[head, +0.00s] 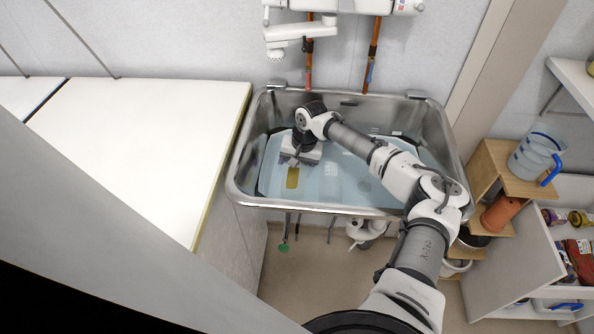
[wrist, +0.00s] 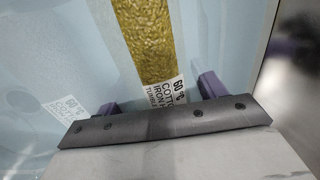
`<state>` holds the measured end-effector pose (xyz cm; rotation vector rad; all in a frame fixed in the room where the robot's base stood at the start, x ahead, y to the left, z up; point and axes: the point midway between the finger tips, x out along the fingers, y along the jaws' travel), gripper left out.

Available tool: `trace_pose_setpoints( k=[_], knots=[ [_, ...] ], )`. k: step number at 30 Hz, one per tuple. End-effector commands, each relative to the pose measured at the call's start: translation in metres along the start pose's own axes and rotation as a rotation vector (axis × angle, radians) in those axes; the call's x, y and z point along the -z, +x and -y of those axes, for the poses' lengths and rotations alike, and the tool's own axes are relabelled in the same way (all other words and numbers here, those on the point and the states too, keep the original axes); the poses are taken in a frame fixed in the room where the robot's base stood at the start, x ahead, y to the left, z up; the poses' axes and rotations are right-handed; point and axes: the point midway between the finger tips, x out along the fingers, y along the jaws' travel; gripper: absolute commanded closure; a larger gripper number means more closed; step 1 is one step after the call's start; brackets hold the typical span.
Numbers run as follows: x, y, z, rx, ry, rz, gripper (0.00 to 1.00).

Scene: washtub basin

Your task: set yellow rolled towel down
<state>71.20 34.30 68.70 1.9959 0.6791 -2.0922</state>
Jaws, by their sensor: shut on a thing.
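The yellow rolled towel (head: 292,178) shows below my gripper (head: 298,158) in the head view, over the pale blue surface inside the metal basin (head: 320,208). In the wrist view the towel (wrist: 148,40) is a textured yellow strip running away from the jaws, with a white care label (wrist: 168,95) at its near end. My gripper (wrist: 160,98) is shut on the towel, with a purple finger on each side. The gripped end is partly hidden by the gripper body. I cannot tell whether the towel touches the surface beneath.
A white counter (head: 130,140) adjoins the basin's left side. Copper pipes (head: 371,60) and white fittings are on the wall behind. At right are wooden shelves (head: 505,165) with a blue-handled jug (head: 535,155). The basin's right part lies under my arm.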

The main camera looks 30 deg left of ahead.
Motion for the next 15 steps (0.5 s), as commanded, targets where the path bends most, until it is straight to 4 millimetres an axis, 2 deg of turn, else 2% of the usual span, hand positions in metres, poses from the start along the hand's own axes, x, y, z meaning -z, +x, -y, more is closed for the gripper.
trace_pose_setpoints(
  k=[5,15],
  knots=[
    [0.000,0.020,-0.004,0.000,0.000,0.001,0.57],
    [0.000,0.024,-0.004,0.001,0.000,0.001,0.57]
  ],
)
